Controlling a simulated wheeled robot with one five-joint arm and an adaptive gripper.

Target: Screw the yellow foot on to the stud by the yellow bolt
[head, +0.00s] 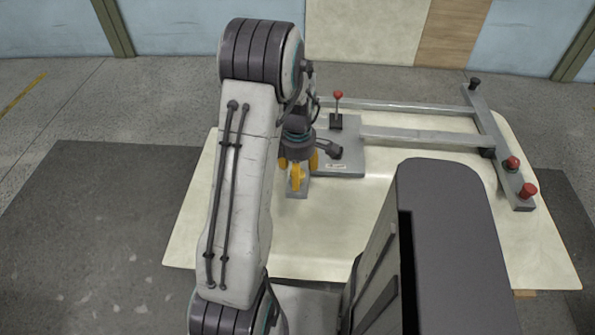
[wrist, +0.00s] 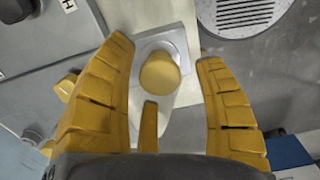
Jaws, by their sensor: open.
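In the wrist view a round yellow piece, which looks like the yellow foot (wrist: 160,73), sits on a small grey square block (wrist: 177,42). My gripper (wrist: 164,56) has yellow fingers, spread open on either side of the foot with gaps; a third finger shows below it. In the head view my gripper (head: 297,172) is low over the table's left part, above the grey block (head: 297,190), and hides the foot. Another small yellow part (wrist: 67,86) shows left of my left finger, partly hidden; I cannot tell whether it is the yellow bolt. I cannot make out the stud.
A cream table (head: 330,235) bears a grey frame; its right crossbar (head: 490,125) carries red knobs (head: 527,190) and a black one (head: 475,83). A red-topped lever (head: 338,95) stands near my gripper. The wrist view shows a round grille (wrist: 240,14). The table's front middle is clear.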

